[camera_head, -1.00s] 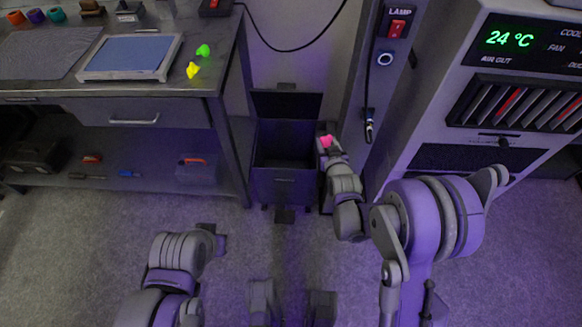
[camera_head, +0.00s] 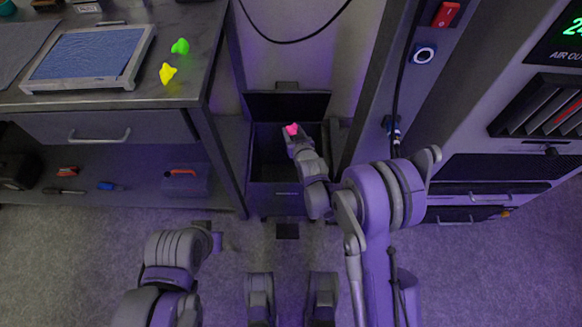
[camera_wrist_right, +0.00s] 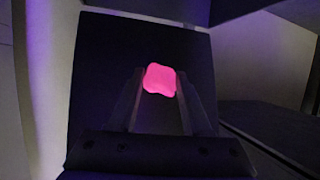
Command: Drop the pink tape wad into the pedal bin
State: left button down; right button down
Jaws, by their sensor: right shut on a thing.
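The pink tape wad (camera_head: 292,129) is held at the tip of my right gripper (camera_head: 294,137), which is shut on it. In the right wrist view the pink wad (camera_wrist_right: 159,79) sits between the two fingertips (camera_wrist_right: 158,88). The pedal bin (camera_head: 274,197) is dark, with its lid (camera_head: 288,105) standing open against the wall side. In the head view the wad and the right gripper appear over the bin's opening; their height above it is hard to tell. My left arm is low at the lower left, and its fingers cannot be made out.
A workbench (camera_head: 104,125) stands left of the bin, with a yellow wad (camera_head: 167,73) and a green wad (camera_head: 180,46) near its edge. A grey post with a red switch (camera_head: 447,14) and a cabinet (camera_head: 497,168) stand on the right. Cables hang behind.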

jog(key=shift+f, duration=0.5)
notch_tip(320, 180, down, 4)
jog(key=b, duration=0.2)
jog(key=shift+f+b, duration=0.2)
jog(key=shift+b, duration=0.2)
jog(key=shift+c, duration=1.4)
grip_release()
jog(key=p+v, duration=0.1)
jog(key=v, duration=1)
jog(key=shift+p, duration=0.3)
jog(key=shift+d, duration=0.1)
